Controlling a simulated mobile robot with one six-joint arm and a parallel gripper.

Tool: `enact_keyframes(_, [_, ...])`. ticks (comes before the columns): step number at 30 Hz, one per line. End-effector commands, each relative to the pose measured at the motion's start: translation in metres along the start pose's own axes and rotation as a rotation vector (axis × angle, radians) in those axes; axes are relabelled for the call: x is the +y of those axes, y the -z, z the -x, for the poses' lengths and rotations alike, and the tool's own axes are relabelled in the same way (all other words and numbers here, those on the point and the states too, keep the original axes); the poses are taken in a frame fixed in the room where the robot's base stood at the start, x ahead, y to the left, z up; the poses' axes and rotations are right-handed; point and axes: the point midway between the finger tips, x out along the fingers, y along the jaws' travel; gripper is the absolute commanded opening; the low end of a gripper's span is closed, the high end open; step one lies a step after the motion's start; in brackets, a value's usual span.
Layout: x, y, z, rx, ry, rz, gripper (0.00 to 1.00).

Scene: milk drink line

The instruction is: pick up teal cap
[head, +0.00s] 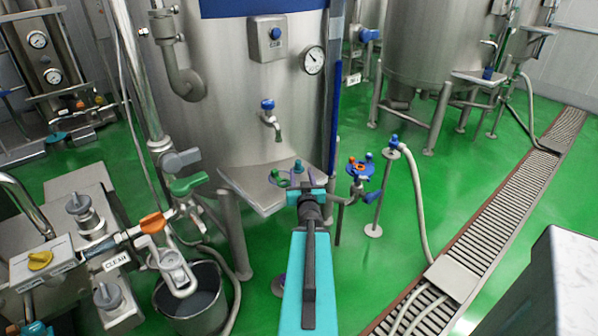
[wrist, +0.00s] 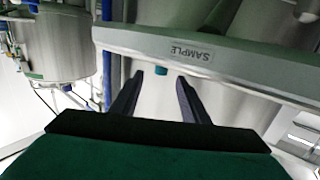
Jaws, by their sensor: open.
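A small teal piece, which looks like the teal cap (wrist: 161,70), shows in the wrist view just at the edge of the steel shelf marked SAMPLE (wrist: 120,38). My gripper (wrist: 160,80) is open, and its two dark fingers point toward the shelf edge. The teal piece appears between the fingertips, a little beyond them; I cannot tell how far. Nothing is held. In the head view my gripper reaches to the small steel shelf (head: 255,195) in front of the large tank.
A blue tap (head: 269,118) sticks out of the tank (head: 235,90) above the shelf. A bucket (head: 192,300) and a machine with coloured valves stand at left. Green floor is open at right, beside the drain grating (head: 510,190).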

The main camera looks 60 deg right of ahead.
Motion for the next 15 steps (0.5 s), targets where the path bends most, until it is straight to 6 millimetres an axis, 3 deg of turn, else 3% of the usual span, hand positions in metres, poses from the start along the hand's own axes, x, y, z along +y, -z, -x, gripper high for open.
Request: enact_keyframes(15, [0.0, -0.003, -0.014, 0.001, 0.0, 0.001, 0.41])
